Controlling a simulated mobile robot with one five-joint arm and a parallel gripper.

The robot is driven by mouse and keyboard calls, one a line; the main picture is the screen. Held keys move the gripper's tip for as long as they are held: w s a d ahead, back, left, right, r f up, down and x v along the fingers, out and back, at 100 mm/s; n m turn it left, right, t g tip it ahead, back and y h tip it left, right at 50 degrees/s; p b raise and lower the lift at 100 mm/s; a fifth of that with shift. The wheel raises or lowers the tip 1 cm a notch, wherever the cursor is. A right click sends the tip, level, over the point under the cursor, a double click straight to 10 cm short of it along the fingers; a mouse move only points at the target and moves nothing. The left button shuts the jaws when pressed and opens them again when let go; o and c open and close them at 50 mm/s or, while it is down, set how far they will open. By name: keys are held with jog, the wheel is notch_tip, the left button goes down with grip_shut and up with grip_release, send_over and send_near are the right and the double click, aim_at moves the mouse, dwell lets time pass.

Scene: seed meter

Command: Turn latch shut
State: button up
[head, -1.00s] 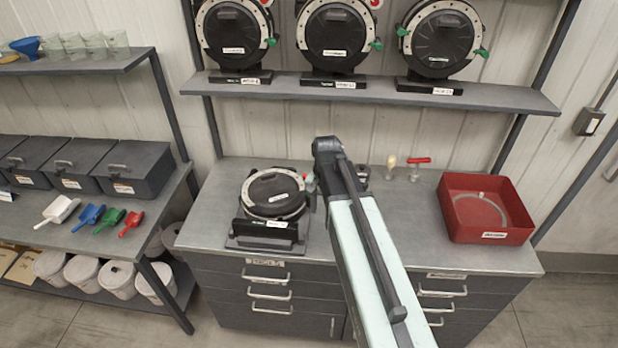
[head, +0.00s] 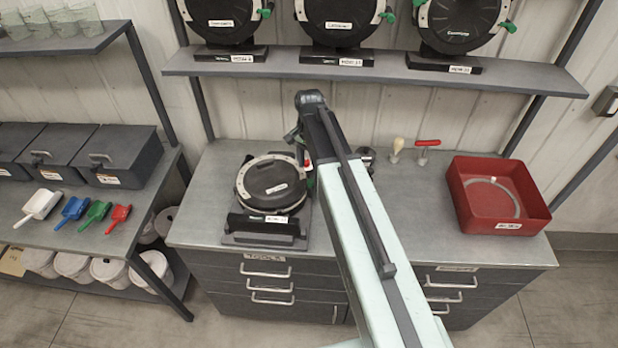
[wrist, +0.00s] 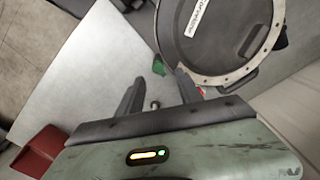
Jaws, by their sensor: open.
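The seed meter (head: 272,184) is a round black drum with a pale bolted rim, held in a black stand (head: 266,228) on the grey bench. In the wrist view the meter (wrist: 205,45) fills the upper right. A green latch handle (wrist: 158,66) sticks out at its rim, just beyond my fingertips and apart from them. A small red part (wrist: 201,91) shows beside the right finger. My gripper (wrist: 157,88) is open, with nothing held between its fingers. In the head view my gripper (head: 297,140) is at the meter's upper right edge, partly hidden by my arm.
A red bin (head: 500,222) stands at the bench's right. Several meters sit on the shelf (head: 375,73) above.

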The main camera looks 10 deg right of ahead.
aim_at(310, 180)
jog(key=f+b, duration=0.6)
jog(key=f, duration=0.1)
jog(key=shift+d, duration=0.2)
jog(key=shift+r, duration=0.1)
